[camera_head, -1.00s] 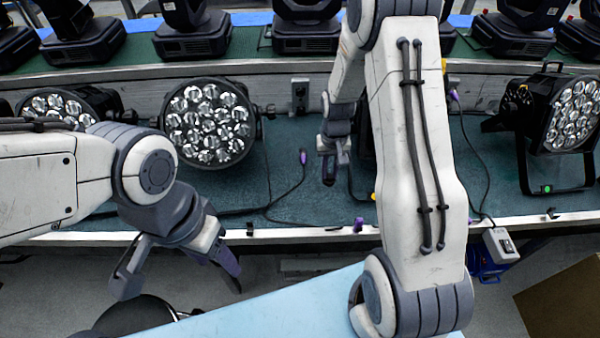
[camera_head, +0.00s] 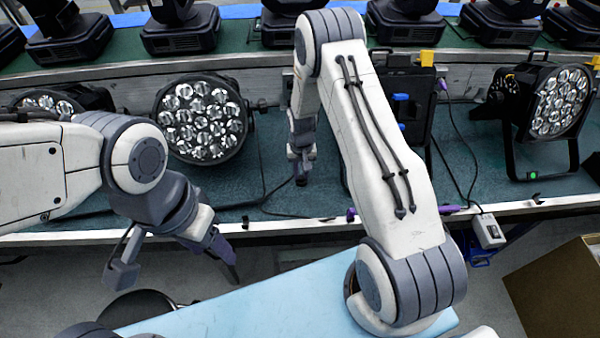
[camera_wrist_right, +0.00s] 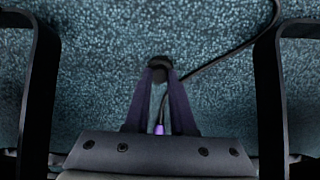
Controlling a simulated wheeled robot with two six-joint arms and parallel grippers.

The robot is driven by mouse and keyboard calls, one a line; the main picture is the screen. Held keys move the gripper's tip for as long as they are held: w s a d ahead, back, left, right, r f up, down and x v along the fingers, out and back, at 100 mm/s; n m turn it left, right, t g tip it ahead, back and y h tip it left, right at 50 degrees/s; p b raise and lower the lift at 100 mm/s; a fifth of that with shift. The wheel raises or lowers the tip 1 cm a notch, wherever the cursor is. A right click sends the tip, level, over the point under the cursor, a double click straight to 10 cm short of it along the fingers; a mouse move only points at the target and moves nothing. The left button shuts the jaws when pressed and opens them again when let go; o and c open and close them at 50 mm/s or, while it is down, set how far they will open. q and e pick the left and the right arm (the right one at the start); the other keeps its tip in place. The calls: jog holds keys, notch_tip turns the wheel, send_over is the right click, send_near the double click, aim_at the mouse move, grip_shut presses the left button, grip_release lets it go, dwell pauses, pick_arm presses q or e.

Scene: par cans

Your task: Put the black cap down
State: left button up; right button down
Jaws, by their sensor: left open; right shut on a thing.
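My right gripper (camera_wrist_right: 160,72) is shut on the small black cap (camera_wrist_right: 160,62) at its fingertips, over the teal carpet in the right wrist view. Whether the cap touches the carpet I cannot tell. A purple connector (camera_wrist_right: 160,129) on a black cable shows between the fingers in the wrist view. My left gripper (camera_head: 178,268) is open and empty in front of the deck's edge at the left.
Par cans stand on the deck: one at left (camera_head: 200,118), one at right (camera_head: 556,100), and a dark one (camera_head: 405,95) partly behind my right arm. A cable (camera_head: 262,160) lies left of the gripper. A cardboard box (camera_head: 560,290) is at lower right.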

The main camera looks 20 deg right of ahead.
aim_at(301, 177)
jog(key=shift+f, duration=0.1)
jog(key=c, duration=0.8)
grip_release()
jog(key=shift+o, duration=0.2)
jog(key=shift+r, duration=0.2)
notch_tip(301, 177, up, 11)
jog(key=b, duration=0.2)
jog(key=s+a+r+n, duration=0.3)
jog(key=s+a+r, duration=0.3)
jog(key=a+r, duration=0.3)
jog(key=s+a+r+n, duration=0.2)
jog(key=s, duration=0.5)
jog(key=s+a+r+n, duration=0.2)
jog(key=s+r+n, duration=0.1)
jog(key=s, duration=0.5)
jog(key=s+a+r+n+y, duration=0.1)
jog(key=s+a+r+n, duration=0.1)
jog(key=s, duration=0.6)
jog(key=shift+s+a+r+n, duration=0.2)
jog(key=shift+a+n, duration=0.1)
jog(key=shift+a, duration=0.25)
